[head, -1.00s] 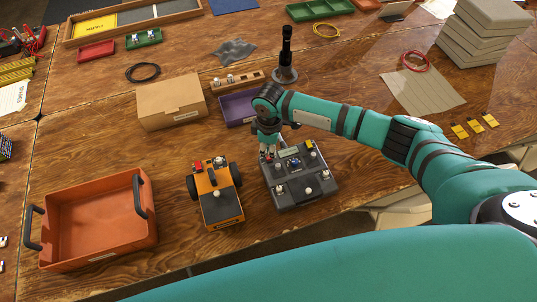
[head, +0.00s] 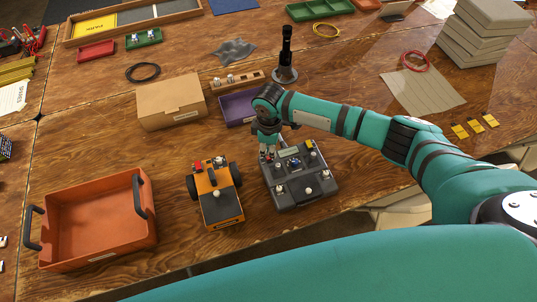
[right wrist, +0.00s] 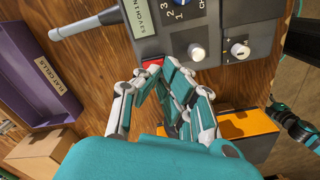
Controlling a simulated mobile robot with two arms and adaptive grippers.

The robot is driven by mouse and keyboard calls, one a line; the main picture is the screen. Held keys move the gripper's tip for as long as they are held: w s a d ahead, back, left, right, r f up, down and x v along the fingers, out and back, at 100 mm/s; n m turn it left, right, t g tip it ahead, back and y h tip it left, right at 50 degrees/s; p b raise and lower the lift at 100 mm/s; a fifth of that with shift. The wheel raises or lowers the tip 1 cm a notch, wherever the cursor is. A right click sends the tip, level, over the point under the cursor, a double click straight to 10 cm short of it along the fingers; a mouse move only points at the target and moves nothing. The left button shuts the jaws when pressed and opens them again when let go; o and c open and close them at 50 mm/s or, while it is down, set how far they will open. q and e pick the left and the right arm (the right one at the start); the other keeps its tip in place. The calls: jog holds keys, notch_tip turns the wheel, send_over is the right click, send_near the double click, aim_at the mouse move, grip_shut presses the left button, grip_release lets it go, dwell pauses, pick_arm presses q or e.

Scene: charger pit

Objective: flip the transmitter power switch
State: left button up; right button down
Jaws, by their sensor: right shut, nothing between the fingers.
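The transmitter (head: 302,192) is a dark grey box with knobs, sticks and a small display, lying on the wooden table. It also shows at the top of the right wrist view (right wrist: 215,14). A red switch (right wrist: 153,64) sits at its edge in the right wrist view. My right gripper (head: 268,153) is over the transmitter's far left corner. In the right wrist view its shut, empty fingertips (right wrist: 156,72) are at the red switch, partly covering it; I cannot tell whether they touch it. The switch's position is unclear.
An orange wheeled vehicle (head: 222,207) stands just left of the transmitter. An orange bin (head: 97,258) is further left. A purple tray (head: 236,107), a cardboard box (head: 165,97) and a black upright stand (head: 286,74) are behind. Bare table lies right of the transmitter.

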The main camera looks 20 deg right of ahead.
aim_at(269, 158)
jog(key=shift+f+b, duration=0.6)
jog(key=shift+f, duration=0.55)
dwell(0.4)
notch_tip(269, 158, up, 7)
jog(key=p, duration=0.7)
jog(key=shift+r+p, duration=0.1)
jog(key=shift+p, duration=0.3)
